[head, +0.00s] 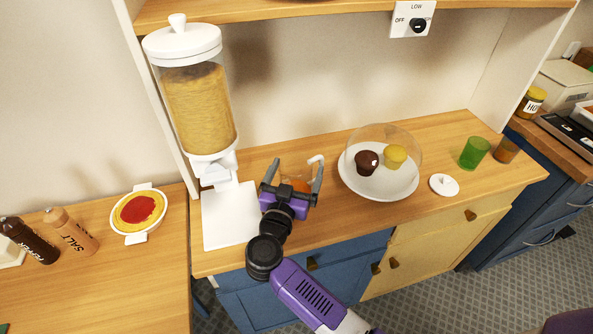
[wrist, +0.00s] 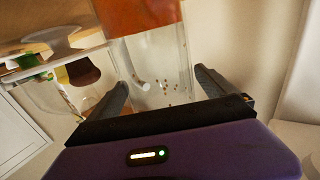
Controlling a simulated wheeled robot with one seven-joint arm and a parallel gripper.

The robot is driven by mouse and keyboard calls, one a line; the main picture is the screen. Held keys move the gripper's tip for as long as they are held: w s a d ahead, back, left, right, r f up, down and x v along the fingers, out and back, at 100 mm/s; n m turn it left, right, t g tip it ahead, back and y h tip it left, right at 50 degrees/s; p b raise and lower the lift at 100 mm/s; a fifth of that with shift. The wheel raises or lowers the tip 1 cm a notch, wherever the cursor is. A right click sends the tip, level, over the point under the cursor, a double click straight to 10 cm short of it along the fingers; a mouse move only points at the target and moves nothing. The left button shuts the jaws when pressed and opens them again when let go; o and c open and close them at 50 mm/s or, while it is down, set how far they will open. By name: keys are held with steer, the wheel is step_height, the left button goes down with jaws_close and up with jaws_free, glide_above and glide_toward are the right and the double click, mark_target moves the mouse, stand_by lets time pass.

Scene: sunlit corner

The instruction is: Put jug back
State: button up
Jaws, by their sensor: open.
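The jug shows in the head view as a small orange patch (head: 297,185) with a pale curved handle, on the wooden counter between the cereal dispenser and the cake plate. My gripper (head: 292,172) hides most of it. In the wrist view the jug (wrist: 155,65) is clear-walled with orange on part of it and small dark specks. My gripper (wrist: 165,88) is open, with one finger on each side of the jug. I cannot tell whether either finger touches it.
The cereal dispenser (head: 200,100) stands close on the left, on a white base (head: 228,218). The cake plate (head: 378,188) with a clear dome and two muffins is close on the right. A white lid (head: 444,185) and a green cup (head: 474,152) are farther right.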

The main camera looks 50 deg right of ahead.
steer(key=shift+r, duration=0.2)
steer(key=b+v, duration=0.1)
steer(key=v, duration=1.1)
steer(key=s+a+r+n+t+y, duration=0.2)
steer(key=s+r+n+t+y, duration=0.1)
steer(key=s+t, duration=0.35)
steer(key=s+a+r+n+t+y, duration=0.3)
steer(key=s+r+t, duration=0.1)
steer(key=s+t, duration=0.25)
steer(key=s+a+f+n+g+y, duration=0.2)
steer(key=s+a+n+y, duration=0.1)
steer(key=s+y, duration=0.2)
steer(key=s+a+f+n+g+y, duration=0.2)
steer(key=s+a+n+g+y, duration=0.1)
steer(key=s, duration=0.5)
steer(key=shift+s+a+f+n+g+y, duration=0.3)
steer(key=shift+a+f+n+y, duration=0.15)
steer(key=shift+y, duration=0.75)
steer(key=shift+r, duration=0.1)
steer(key=shift+c, duration=0.3)
